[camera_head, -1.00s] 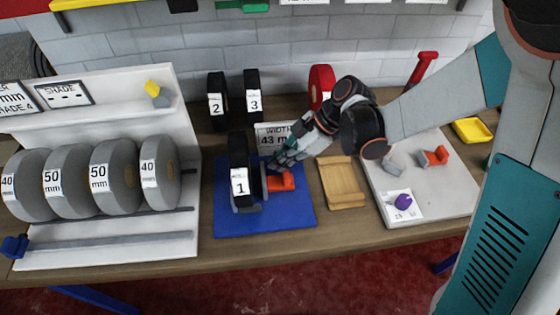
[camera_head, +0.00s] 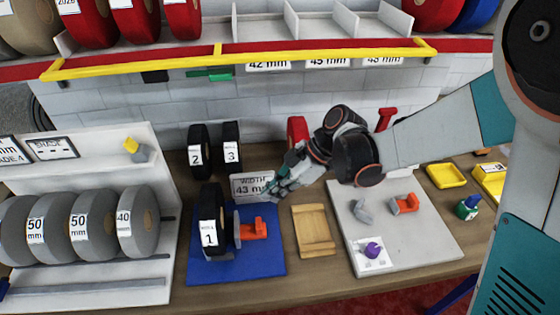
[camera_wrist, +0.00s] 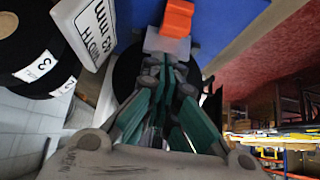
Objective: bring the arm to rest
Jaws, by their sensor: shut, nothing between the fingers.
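My gripper (camera_head: 274,188) is shut and empty, held above the bench behind the blue mat (camera_head: 262,272), near the white "WIDTH 43 mm" card (camera_head: 250,184). In the wrist view the gripper's closed fingers (camera_wrist: 165,68) point toward an orange part (camera_wrist: 177,17). On the blue mat stands the black roll labelled 1 (camera_head: 209,224), with a grey disc and an orange clamp (camera_head: 254,229) beside it. My arm reaches in from the right, over the back of the pale board (camera_head: 420,250).
A wooden tray (camera_head: 314,232) lies right of the mat. Rolls 2 (camera_head: 197,150) and 3 (camera_head: 231,146) and a red roll (camera_head: 297,130) stand behind. A rack of grey rolls (camera_head: 90,224) is left. Yellow trays (camera_head: 446,175) are right. A yellow-edged shelf (camera_head: 240,52) hangs above.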

